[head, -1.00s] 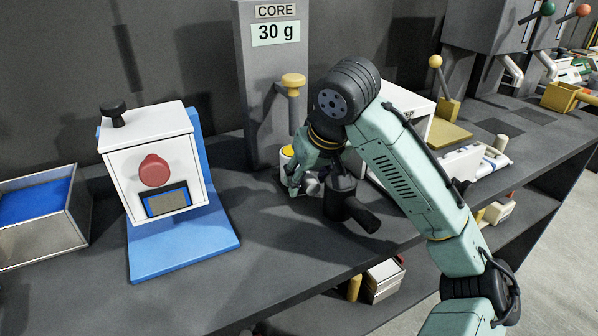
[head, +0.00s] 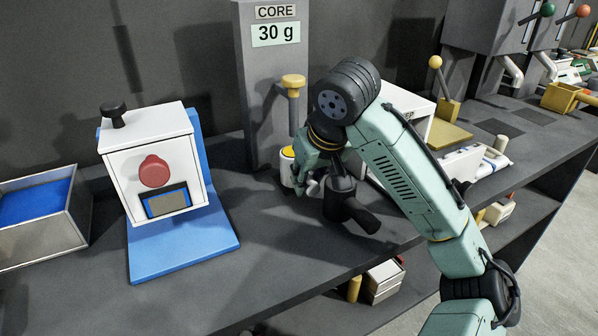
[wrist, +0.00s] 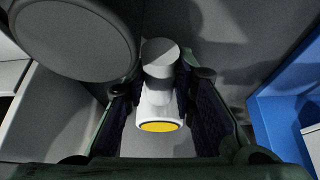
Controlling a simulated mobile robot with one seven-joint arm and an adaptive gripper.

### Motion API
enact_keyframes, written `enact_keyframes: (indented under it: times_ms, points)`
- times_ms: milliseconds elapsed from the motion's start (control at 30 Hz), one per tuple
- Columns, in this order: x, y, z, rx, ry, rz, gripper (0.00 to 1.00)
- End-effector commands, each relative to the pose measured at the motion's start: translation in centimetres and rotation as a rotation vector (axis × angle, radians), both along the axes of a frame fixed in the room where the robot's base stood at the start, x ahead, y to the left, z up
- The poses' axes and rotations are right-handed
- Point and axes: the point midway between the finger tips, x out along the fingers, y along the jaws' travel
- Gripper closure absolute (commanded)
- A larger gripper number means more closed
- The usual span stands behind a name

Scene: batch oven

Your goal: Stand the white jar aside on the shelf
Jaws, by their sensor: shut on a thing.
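The white jar (head: 287,168) stands near the foot of the CORE dispenser in the head view, with yellow showing at its top. My gripper (head: 305,184) is beside it, low over the dark worktop, partly hiding it. In the wrist view the jar (wrist: 160,106) is between the two dark finger pads of my gripper (wrist: 166,95), its round yellow face toward the camera. My gripper is shut on it. I cannot tell whether its base touches the surface.
The grey CORE dispenser (head: 262,107) rises behind the jar, with a yellow-knobbed lever (head: 292,82). A white box with a red button (head: 153,171) stands on a blue base (head: 182,250) to the left. The worktop (head: 285,250) between this base and my gripper is clear.

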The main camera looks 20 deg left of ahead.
Motion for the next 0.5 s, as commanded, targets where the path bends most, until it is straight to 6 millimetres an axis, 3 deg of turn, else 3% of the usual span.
enact_keyframes:
  times_ms: [500]
  points:
    - [0.0, 0.0, 1.8, 0.001, -0.001, 0.0, 1.0]
